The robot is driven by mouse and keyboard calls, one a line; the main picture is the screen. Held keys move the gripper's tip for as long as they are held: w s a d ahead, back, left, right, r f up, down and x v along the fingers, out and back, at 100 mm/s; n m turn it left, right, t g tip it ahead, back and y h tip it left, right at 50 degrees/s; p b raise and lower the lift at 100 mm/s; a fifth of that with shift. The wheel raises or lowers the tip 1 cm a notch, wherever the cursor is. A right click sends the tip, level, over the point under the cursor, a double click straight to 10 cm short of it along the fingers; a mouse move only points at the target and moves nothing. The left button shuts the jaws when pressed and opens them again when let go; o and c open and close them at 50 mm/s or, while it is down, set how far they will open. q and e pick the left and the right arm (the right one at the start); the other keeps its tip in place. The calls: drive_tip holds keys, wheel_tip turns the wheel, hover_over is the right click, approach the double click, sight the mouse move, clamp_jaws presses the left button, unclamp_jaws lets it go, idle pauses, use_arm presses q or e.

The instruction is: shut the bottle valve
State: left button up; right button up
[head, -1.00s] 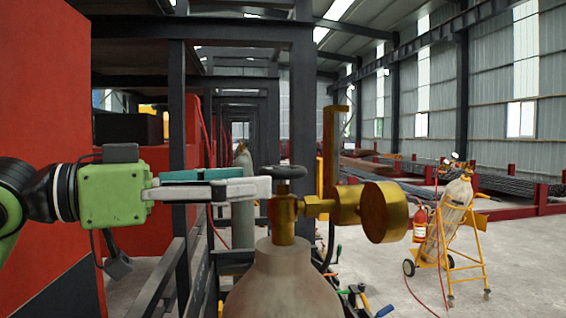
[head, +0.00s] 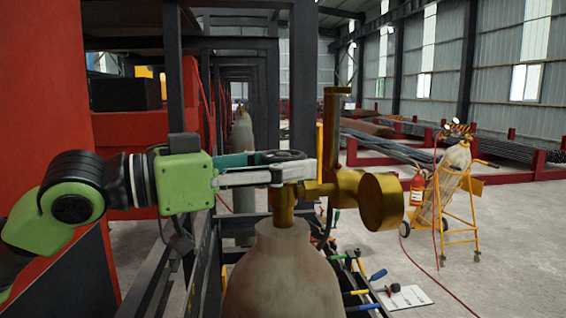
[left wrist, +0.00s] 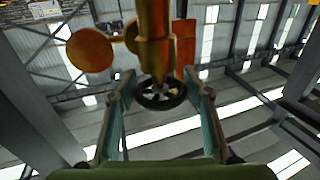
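The gas bottle (head: 283,275) stands upright in front of me, with a brass valve body (head: 283,208) on its neck. The black valve handwheel (head: 291,155) sits on top, partly hidden by a finger in the head view. My left gripper (head: 290,165) comes in level from the left, its fingers reaching to the handwheel. In the left wrist view the handwheel (left wrist: 160,95) lies between the two open fingers (left wrist: 159,97), with a gap on each side. My right gripper is not in view.
A brass round gauge-like part (head: 381,201) and an upright brass bar (head: 330,135) stand right of the valve. Tools (head: 362,277) lie below right. A yellow bottle cart (head: 455,200) stands farther right on open floor. Dark steel posts and a red structure (head: 40,110) are at left.

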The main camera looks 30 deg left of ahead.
use_arm(q)
drive_tip(key=shift+c, duration=0.7)
drive_tip(key=m+g+h+p, duration=0.2)
drive_tip(key=m+g+h, duration=0.1)
drive_tip(key=m+g+h+p, duration=0.1)
drive_tip(key=g+h, duration=0.1)
drive_tip(key=shift+r+m, duration=0.3)
drive_tip(key=shift+m, duration=0.1)
drive_tip(key=m+g+h+p, duration=0.1)
drive_tip(key=m+g, duration=0.1)
drive_tip(key=g, duration=0.2)
drive_tip(key=m+g+h+p, duration=0.1)
drive_tip(key=m+g, duration=0.2)
drive_tip(key=g, duration=0.2)
drive_tip(key=shift+m+p, duration=0.3)
drive_tip(key=shift+p, duration=0.05)
drive_tip(key=shift+f+m+g, duration=0.1)
drive_tip(key=shift+m+g, duration=0.8)
drive_tip(key=shift+g, duration=0.3)
drive_tip(key=shift+f+m+g, duration=0.1)
drive_tip(key=shift+m+g, duration=0.5)
drive_tip(key=shift+g, duration=0.5)
drive_tip(key=shift+m+g+y, duration=0.6)
drive_tip(key=shift+m+g, duration=0.5)
drive_tip(key=shift+g, duration=0.6)
drive_tip(key=shift+m+g+y, duration=0.4)
drive_tip(key=shift+m+g, duration=0.2)
drive_tip(key=shift+g, duration=0.2)
